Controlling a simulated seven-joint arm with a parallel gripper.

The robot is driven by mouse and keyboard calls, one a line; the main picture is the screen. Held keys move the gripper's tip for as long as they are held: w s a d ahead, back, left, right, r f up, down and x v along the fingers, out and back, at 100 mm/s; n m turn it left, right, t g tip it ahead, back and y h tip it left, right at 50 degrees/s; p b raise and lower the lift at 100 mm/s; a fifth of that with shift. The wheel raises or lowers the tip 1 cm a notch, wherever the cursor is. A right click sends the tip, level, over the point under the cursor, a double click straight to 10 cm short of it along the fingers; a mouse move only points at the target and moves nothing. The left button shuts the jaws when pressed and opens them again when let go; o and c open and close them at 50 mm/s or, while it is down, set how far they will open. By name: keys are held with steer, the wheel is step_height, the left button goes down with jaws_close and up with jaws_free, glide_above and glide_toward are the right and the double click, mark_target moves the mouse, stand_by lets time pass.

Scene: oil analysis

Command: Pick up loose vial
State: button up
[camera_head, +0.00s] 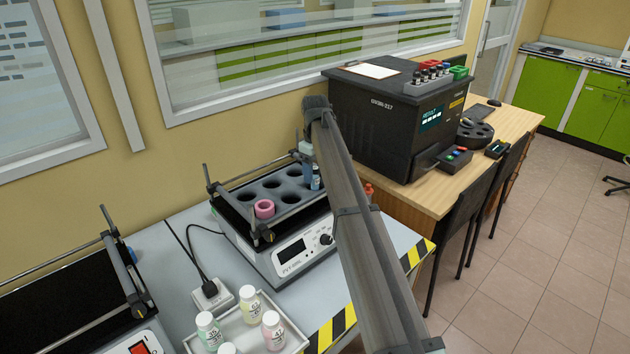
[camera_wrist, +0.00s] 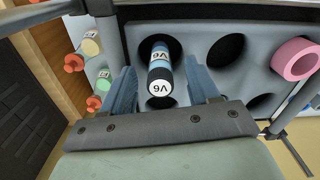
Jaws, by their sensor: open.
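In the head view the vial (camera_head: 316,178) is at the right end of the shaker (camera_head: 280,262), just below my gripper (camera_head: 308,160). My arm hides part of that end, so finger contact cannot be told there.
A pink ring (camera_head: 264,209) sits at another hole of the tray. Labelled bottles (camera_head: 250,303) stand in a white tray at the front. A black analyser (camera_head: 375,125) is on the wooden desk at right.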

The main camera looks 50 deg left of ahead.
jaws_close()
stand_by(0.4)
steer(key=shift+r, duration=0.1)
